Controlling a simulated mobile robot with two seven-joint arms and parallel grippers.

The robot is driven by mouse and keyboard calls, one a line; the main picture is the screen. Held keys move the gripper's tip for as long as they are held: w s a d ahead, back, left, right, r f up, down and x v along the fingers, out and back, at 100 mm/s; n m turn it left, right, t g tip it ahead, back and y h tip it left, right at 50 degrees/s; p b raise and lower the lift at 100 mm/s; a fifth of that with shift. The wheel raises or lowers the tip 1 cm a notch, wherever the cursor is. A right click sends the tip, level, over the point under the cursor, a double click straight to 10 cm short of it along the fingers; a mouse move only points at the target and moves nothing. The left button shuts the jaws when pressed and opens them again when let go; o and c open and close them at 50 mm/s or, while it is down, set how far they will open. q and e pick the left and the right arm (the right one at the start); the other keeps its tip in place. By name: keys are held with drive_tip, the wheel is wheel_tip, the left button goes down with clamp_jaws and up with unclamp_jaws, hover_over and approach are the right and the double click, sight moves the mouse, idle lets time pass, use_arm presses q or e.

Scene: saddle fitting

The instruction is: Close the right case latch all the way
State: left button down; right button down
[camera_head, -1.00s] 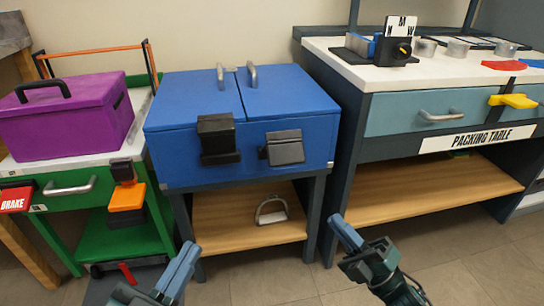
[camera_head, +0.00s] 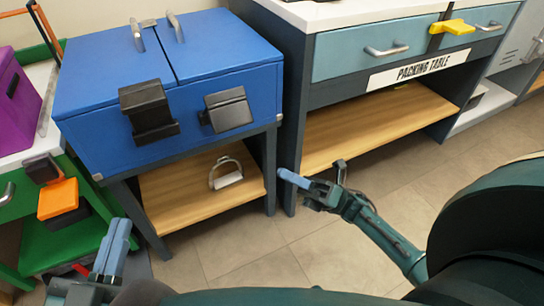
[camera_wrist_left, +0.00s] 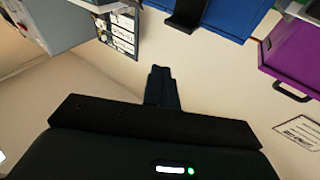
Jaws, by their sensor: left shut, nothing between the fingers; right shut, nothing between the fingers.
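The blue case (camera_head: 170,82) sits on a dark stand with its two lid panels down. The right case latch (camera_head: 228,109) is a dark block on its front, tilted out of line with the front face; I cannot tell how far it is closed. The left latch (camera_head: 147,110) is a taller dark block. My right gripper (camera_head: 295,180) is shut and empty, below and right of the right latch, apart from it. My left gripper (camera_head: 118,248) is shut and empty, low in front of the stand. In the left wrist view its fingers (camera_wrist_left: 160,85) touch nothing.
A metal stirrup (camera_head: 226,174) rests on the stand's wooden shelf (camera_head: 175,205). The packing table (camera_head: 300,80) stands close on the right, with a yellow handle (camera_head: 452,27) on its drawers. A green cart (camera_head: 55,245) with a purple box (camera_head: 15,105) stands left. The floor in front is clear.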

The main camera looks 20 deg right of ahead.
sight(225, 113)
use_arm(q)
drive_tip(key=shift+w+r+h+b, duration=0.15)
drive_tip(key=shift+r+h+b, duration=0.2)
drive_tip(key=shift+r, duration=0.1)
use_arm(e)
drive_tip(key=w+d+r+x, duration=0.1)
drive_tip(key=d+x, duration=0.1)
drive_tip(key=x, duration=0.9)
drive_tip(key=shift+w+a+r, duration=0.35)
drive_tip(key=shift+r, duration=0.1)
use_arm(q)
drive_tip(key=shift+m, duration=0.3)
use_arm(e)
drive_tip(key=shift+r, duration=0.1)
